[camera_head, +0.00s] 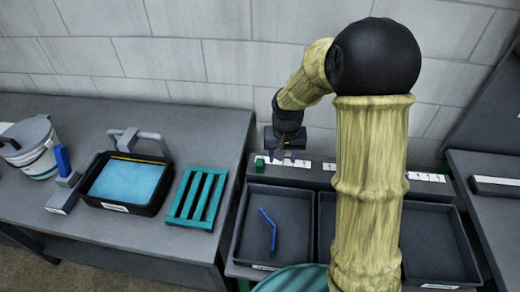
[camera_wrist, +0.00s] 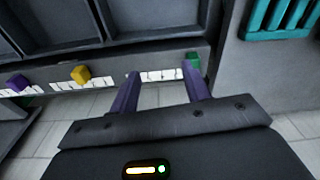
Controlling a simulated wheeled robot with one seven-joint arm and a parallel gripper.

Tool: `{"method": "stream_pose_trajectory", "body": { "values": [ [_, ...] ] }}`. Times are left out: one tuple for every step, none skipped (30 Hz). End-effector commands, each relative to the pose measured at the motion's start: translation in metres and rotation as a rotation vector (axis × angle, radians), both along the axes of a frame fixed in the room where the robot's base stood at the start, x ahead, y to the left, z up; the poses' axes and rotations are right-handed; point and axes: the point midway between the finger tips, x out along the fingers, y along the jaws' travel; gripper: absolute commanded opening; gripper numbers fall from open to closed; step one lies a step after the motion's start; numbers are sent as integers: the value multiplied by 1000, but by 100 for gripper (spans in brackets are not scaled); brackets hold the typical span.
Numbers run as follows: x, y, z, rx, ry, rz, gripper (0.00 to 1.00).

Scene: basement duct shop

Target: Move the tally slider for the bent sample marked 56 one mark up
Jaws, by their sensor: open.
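A green slider (camera_head: 260,165) stands at the left end of a white numbered tally strip (camera_head: 302,165) behind the left tray. In the wrist view the green slider (camera_wrist: 193,61) is by the tip of the right finger, and its strip (camera_wrist: 160,75) runs between the fingers. Whether the finger touches it, I cannot tell. My gripper (camera_head: 283,156) is open and empty at this strip; it also shows in the wrist view (camera_wrist: 162,70). A blue bent rod (camera_head: 269,230) lies in the left tray (camera_head: 240,240). I cannot read a 56 anywhere.
The wrist view shows a yellow slider (camera_wrist: 80,74) and a purple slider (camera_wrist: 17,82) on other strips. My arm hides part of the middle tray (camera_head: 325,225). The right tray (camera_head: 440,250) looks empty. A teal slatted rack (camera_head: 197,198) and a blue-filled black tray (camera_head: 91,196) are left.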

Motion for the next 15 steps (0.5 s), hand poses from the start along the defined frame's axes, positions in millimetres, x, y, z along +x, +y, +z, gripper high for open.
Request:
{"method": "stream_pose_trajectory", "body": {
  "values": [
    [15,9,18,3,14,-9,47],
    [22,13,21,3,23,-16,47],
    [32,19,24,4,32,-25,47],
    [39,24,26,5,40,-34,47],
    [46,28,28,5,47,-42,47],
    [55,34,31,6,57,-54,47],
    [61,39,33,7,63,-63,47],
    [67,43,34,7,70,-71,47],
    [74,48,34,9,77,-84,47],
    [78,51,35,8,82,-92,47],
    [82,54,35,8,87,-99,47],
    [86,57,34,8,91,-107,47],
    [88,59,34,8,93,-113,47],
    [90,60,32,8,96,-116,47],
    [91,61,31,9,98,-120,47]
  ]
}}
